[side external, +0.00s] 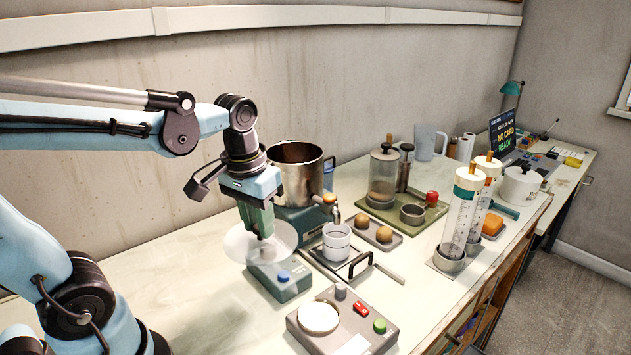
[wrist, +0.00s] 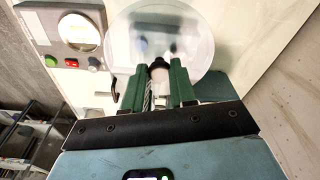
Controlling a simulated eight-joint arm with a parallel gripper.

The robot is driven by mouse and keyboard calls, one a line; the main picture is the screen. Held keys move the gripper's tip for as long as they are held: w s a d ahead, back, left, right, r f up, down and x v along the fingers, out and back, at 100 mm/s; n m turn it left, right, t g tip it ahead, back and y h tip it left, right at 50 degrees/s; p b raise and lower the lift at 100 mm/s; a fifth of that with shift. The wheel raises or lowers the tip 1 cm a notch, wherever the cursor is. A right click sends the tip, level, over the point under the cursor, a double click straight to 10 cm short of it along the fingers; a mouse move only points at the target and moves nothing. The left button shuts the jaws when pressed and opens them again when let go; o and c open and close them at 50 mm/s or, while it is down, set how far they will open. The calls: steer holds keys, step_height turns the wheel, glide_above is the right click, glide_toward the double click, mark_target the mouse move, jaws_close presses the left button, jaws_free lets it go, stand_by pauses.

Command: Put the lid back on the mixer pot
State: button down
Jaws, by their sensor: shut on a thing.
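The mixer pot (side external: 297,178) is a steel vessel standing open-topped on its blue-grey mixer base, just right of my gripper and against the wall side of the bench. My gripper (side external: 262,232) is shut on the knob of a clear round lid (side external: 240,245). The lid hangs below the fingers, in front and to the left of the pot, over a grey box with a blue button. In the wrist view the lid (wrist: 197,24) spreads beyond the green fingers (wrist: 161,85), with the pale knob between them. The pot cannot be made out in the wrist view.
A white cup (side external: 336,243) stands right of the pot base. A grey control box (side external: 345,325) with a round white plate is nearer the front. Glass cylinders (side external: 462,210) and a jar (side external: 383,176) stand further right. The bench left of the lid is bare.

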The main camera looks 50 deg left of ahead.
steer(key=w+d+r+m, duration=0.2)
steer(key=w+d+r, duration=0.5)
steer(key=w, duration=0.3)
steer(key=w+a+r+n, duration=0.2)
steer(key=w+a+r, duration=0.15)
steer(key=a, duration=0.55)
steer(key=w+a+r+n, duration=0.1)
steer(key=w+a+r, duration=0.3)
steer(key=a, duration=0.6)
steer(key=shift+s+d+f, duration=0.1)
steer(key=shift+s+f, duration=0.05)
steer(key=shift+f, duration=1.2)
steer(key=shift+s+f, duration=0.15)
steer(key=shift+f, duration=1.2)
steer(key=shift+f, duration=0.2)
steer(key=shift+c, duration=1.8)
jaws_free()
